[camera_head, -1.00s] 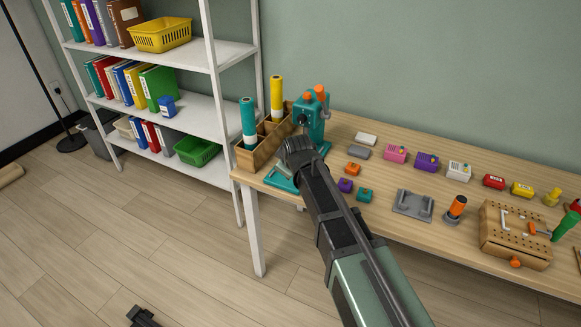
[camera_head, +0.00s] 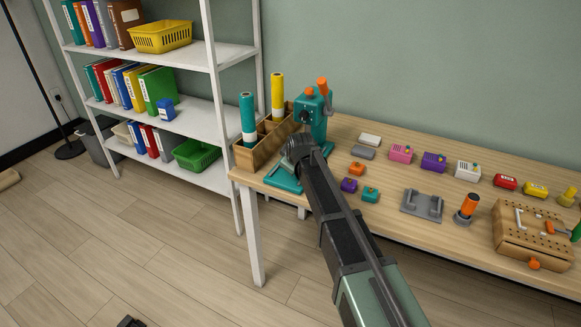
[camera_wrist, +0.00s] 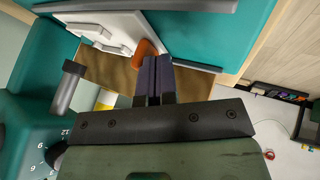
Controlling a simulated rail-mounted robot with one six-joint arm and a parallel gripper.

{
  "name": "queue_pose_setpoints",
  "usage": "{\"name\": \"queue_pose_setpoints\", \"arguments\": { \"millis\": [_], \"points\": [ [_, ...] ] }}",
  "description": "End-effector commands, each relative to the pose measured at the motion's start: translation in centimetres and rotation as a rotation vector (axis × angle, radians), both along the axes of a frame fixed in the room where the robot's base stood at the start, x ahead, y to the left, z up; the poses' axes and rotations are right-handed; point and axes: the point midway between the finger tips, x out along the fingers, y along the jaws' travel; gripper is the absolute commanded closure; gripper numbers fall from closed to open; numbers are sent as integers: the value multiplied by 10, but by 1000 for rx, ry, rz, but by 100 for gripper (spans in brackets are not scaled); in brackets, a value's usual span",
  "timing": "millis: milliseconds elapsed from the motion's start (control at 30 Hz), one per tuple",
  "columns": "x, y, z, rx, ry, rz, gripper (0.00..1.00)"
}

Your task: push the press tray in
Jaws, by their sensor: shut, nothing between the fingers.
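The teal press (camera_head: 314,112) with orange knobs stands at the table's back left, beside a wooden organizer. Its teal base or tray (camera_head: 284,181) reaches toward the front-left table edge; which of the two it is I cannot tell. My gripper (camera_head: 294,162) is over it, its fingertips hidden by my own wrist. In the wrist view, my gripper (camera_wrist: 155,68) is shut and empty. An orange piece (camera_wrist: 146,53) is right at its fingertips, beside a pale plate (camera_wrist: 105,32) and a wide teal surface (camera_wrist: 208,38). Whether the fingers touch the orange piece I cannot tell.
The wooden organizer (camera_head: 262,152) holds teal and yellow rolls close to my gripper's left. Small orange, purple and teal blocks, a grey holder (camera_head: 422,206) and a pegboard box (camera_head: 535,235) lie to the right. A white shelf (camera_head: 215,120) stands left of the table.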

Motion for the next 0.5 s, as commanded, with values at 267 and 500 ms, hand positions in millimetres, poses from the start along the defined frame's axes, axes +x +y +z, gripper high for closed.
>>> {"name": "queue_pose_setpoints", "arguments": {
  "millis": [267,500],
  "points": [
    [16,-6,0,0,0,-2,100],
    [37,-17,0,0,-1,-1,100]
  ]
}}
